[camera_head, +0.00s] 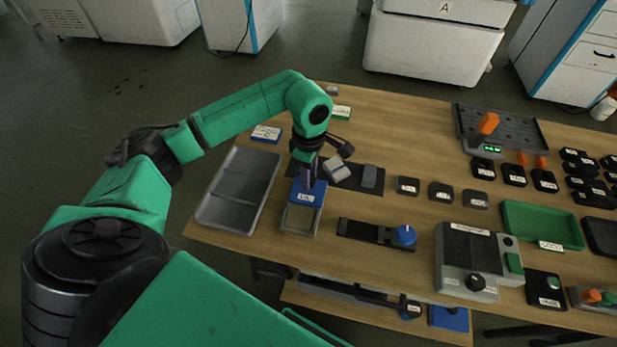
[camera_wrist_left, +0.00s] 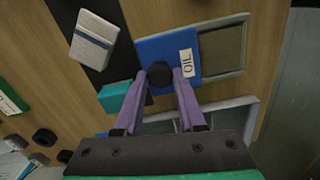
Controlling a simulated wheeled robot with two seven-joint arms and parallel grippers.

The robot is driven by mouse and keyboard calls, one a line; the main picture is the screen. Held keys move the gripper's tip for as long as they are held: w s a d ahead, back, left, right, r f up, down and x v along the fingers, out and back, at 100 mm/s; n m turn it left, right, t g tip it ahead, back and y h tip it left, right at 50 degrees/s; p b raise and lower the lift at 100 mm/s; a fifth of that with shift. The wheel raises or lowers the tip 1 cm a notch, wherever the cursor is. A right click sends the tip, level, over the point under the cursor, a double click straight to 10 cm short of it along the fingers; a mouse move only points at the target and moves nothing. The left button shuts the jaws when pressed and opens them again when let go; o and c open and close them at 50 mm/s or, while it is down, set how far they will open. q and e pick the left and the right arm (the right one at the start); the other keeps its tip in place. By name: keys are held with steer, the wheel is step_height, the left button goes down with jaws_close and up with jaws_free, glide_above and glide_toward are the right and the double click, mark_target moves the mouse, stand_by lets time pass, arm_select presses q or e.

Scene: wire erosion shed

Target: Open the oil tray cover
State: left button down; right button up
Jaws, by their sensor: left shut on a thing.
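The oil tray cover (camera_head: 318,188) is a blue plate with a white label. In the left wrist view the cover (camera_wrist_left: 188,50) reads "OIL" and has a round black knob (camera_wrist_left: 160,74). The cover lies over one end of the grey oil tray (camera_head: 285,219); the tray's other end is uncovered and shows a dull olive inside (camera_wrist_left: 222,52). My left gripper (camera_head: 307,182) points down at the cover, its purple fingers shut on the knob. The fingers hide part of the cover. My right gripper is in neither view.
A long grey metal tray (camera_head: 240,187) lies left of the oil tray. Grey blocks (camera_head: 336,169) on a dark mat stand close behind it. A black fixture with a blue knob (camera_head: 405,235) is to its right. Bare wood lies in front of the small black blocks.

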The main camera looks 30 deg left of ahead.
arm_select(q)
steer(key=c, duration=0.5)
jaws_free()
steer(key=shift+r, duration=0.1)
step_height(320, 180, up, 14)
steer(key=shift+r, duration=0.25)
steer(key=shift+r, duration=0.1)
